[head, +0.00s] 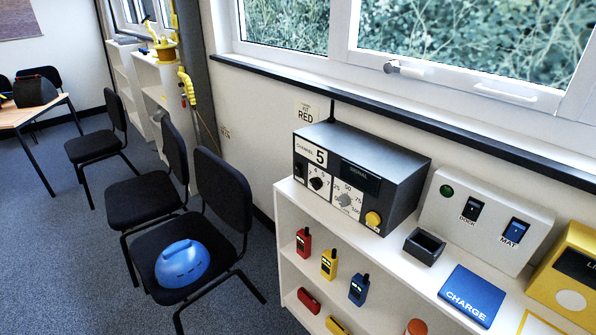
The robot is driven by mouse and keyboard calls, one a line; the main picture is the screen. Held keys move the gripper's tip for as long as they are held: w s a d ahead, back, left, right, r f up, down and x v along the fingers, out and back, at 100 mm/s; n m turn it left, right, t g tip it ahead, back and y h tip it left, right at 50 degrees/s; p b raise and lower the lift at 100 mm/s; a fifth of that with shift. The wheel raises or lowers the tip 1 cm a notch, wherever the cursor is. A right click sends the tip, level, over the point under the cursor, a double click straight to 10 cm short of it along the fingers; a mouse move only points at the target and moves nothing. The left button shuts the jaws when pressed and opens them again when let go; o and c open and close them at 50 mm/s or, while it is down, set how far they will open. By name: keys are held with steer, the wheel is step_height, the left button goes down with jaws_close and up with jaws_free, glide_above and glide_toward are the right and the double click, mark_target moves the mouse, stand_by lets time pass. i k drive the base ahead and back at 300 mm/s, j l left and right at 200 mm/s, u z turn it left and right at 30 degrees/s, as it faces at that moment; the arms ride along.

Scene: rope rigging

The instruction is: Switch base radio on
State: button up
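The base radio (360,165) is a dark grey box with a light front panel, standing on top of a white shelf unit under the window. Its front carries a "CHANNEL 5" plate (311,151), a black channel knob (317,183), a grey dial (344,199), a dark signal window (360,178) and a round yellow button or knob (373,219). A small black switch (299,169) sits at the panel's left end; its position is too small to tell. The signal window looks dark. My gripper is not in view.
Right of the radio are a black holder (424,246), a blue CHARGE pad (471,295), a white box with "DOCK" and "MAT" switches (487,219) and a yellow unit (570,275). Handheld radios (329,263) stand on the shelf below. Chairs (222,190), one bearing a blue helmet (183,264), stand left.

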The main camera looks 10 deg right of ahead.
mark_target(298, 171)
steer(key=i+j+z, duration=0.15)
steer(key=j, duration=0.25)
steer(key=i+j+z, duration=0.1)
steer(key=i+j, duration=0.15)
steer(key=j, duration=0.15)
steer(key=i+j+z, duration=0.15)
steer(key=j, duration=0.25)
steer(key=i+j+z, duration=0.15)
steer(key=j, duration=0.3)
steer(key=i+j+z, duration=0.1)
steer(key=j, duration=0.35)
steer(key=i+j+z, duration=0.15)
steer(key=j, duration=0.3)
